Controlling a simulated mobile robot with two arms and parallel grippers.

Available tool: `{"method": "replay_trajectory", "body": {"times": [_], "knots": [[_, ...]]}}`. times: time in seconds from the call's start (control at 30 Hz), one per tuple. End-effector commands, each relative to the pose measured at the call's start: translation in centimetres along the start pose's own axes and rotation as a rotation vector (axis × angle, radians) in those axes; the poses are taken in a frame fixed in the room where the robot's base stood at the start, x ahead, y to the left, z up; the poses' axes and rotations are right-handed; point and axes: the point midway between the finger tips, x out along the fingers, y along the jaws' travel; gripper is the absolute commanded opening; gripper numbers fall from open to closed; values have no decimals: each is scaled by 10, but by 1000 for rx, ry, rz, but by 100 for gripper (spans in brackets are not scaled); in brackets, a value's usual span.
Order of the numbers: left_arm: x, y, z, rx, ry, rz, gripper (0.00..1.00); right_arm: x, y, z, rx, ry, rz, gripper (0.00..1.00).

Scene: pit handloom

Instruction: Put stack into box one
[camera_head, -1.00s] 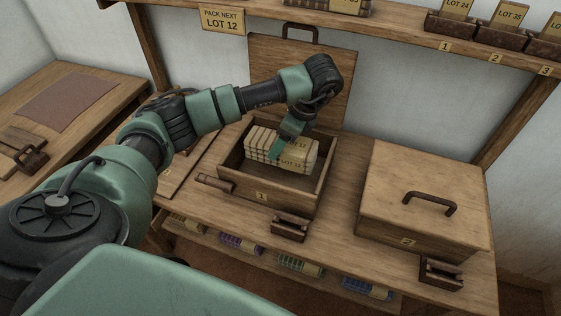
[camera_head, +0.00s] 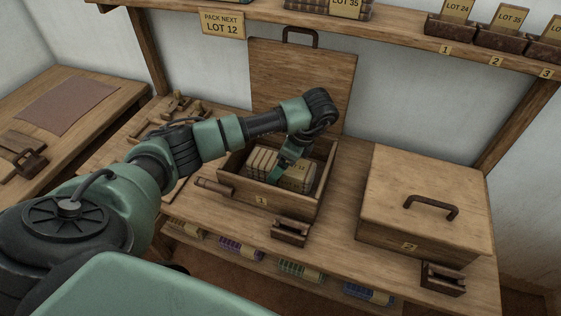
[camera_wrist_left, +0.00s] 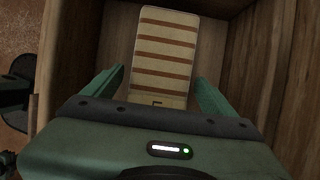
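The stack (camera_head: 262,160), pale folded cloth with brown stripes and a paper label band, sits low inside the open wooden box one (camera_head: 317,202). Box one's front carries a "1" tag. My left gripper (camera_head: 283,171) reaches down into the box at the stack. In the left wrist view the striped stack (camera_wrist_left: 164,55) lies between the two green fingers (camera_wrist_left: 160,75), with a narrow gap on the left side, so the gripper looks open around it. The stack's underside is hidden. My right gripper is not in view.
A lid with a handle (camera_head: 330,70) stands upright behind box one. Closed box two (camera_head: 430,185) is to the right. Dark latch-like blocks (camera_head: 291,232) sit in front of the boxes. A shelf (camera_head: 400,38) runs above, with a "PACK NEXT LOT 12" sign (camera_head: 222,22).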

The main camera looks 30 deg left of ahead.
Motion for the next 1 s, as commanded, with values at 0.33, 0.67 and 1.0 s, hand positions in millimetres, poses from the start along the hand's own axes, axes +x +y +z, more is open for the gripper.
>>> {"method": "replay_trajectory", "body": {"times": [0.33, 0.67, 1.0], "knots": [[-14, -1, 0, -1, 2, -4, 87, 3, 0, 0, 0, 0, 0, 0], [-86, -2, 2, 0, -1, -7, 87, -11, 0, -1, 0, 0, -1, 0], [-120, 0, 0, -1, -1, -1, 87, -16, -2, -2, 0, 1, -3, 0]]}}
